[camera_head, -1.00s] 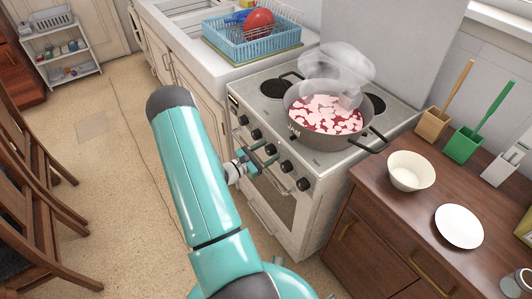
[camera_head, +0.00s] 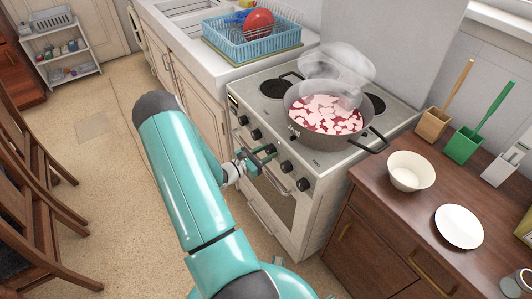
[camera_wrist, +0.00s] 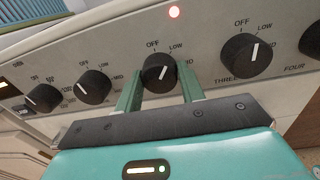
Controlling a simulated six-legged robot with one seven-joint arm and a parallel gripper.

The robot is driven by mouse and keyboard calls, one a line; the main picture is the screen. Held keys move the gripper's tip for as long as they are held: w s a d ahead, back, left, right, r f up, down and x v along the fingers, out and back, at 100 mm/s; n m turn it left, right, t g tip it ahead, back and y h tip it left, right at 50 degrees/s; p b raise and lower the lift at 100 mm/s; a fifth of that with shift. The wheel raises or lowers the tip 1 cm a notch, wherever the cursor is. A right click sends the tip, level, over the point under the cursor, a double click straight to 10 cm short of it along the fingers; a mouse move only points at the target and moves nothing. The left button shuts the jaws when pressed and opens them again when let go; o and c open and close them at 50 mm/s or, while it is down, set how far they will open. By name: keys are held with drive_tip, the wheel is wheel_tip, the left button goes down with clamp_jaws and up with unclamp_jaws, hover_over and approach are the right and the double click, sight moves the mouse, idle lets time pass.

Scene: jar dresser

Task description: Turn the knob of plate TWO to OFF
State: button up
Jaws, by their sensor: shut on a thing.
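The stove (camera_head: 325,185) has a front panel with a row of black knobs. In the wrist view my gripper (camera_wrist: 159,78) has its two green fingers shut on either side of one black knob, the knob of plate TWO (camera_wrist: 158,70). Its own plate label is hidden behind the gripper. It sits just left of the knob marked THREE (camera_wrist: 246,56). In the head view my gripper (camera_head: 262,160) is at the panel, and the held knob is partly covered.
An oven handle (camera_head: 272,187) runs below the knobs. Floor at left is clear up to the chairs (camera_head: 35,190).

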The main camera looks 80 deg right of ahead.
drive_tip(key=n, duration=0.7)
idle(0.7)
drive_tip(key=o, duration=1)
drive_tip(key=v, duration=1.4)
drive_tip(key=shift+r, duration=0.3)
drive_tip(key=shift+d, duration=0.1)
